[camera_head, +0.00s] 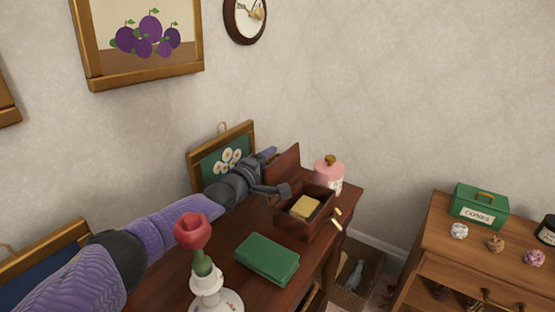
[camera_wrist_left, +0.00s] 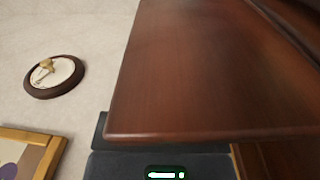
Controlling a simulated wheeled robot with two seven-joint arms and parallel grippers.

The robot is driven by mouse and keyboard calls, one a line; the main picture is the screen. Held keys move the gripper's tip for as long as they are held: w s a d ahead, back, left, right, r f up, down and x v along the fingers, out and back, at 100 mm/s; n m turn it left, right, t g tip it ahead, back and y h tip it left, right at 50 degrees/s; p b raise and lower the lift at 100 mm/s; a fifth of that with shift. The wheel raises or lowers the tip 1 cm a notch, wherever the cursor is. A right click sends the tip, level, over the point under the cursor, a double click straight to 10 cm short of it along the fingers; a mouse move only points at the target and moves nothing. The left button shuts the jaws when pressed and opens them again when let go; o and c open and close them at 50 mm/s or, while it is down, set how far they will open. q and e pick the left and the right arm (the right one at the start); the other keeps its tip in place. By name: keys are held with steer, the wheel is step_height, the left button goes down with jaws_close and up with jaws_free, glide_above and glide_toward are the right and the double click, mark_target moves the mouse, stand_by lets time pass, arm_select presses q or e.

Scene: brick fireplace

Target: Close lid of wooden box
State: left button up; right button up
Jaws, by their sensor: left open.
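The dark wooden box (camera_head: 318,222) stands on the desk with its lid (camera_head: 284,166) raised upright. A yellowish block (camera_head: 305,206) lies inside the box. My left arm reaches across the desk from the left. My left gripper (camera_head: 281,190) is at the left side of the box, close to the raised lid, with its jaws open. I cannot tell whether it touches the lid. In the left wrist view a brown wooden panel, seemingly the lid (camera_wrist_left: 210,75), fills much of the picture, just beyond a dark gripper part at the bottom. My right gripper is not in view.
A pink jar (camera_head: 328,174) stands behind the box and a framed flower picture (camera_head: 222,158) leans behind my arm. A green book (camera_head: 267,258) and a red rose in a white vase (camera_head: 205,279) are nearer. A dresser (camera_head: 445,250) stands at right.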

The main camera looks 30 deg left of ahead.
arm_select(q)
steer(key=shift+s, duration=0.15)
steer(key=shift+c, duration=0.7)
steer(key=c, duration=0.5)
jaws_close()
steer(key=shift+f, duration=0.1)
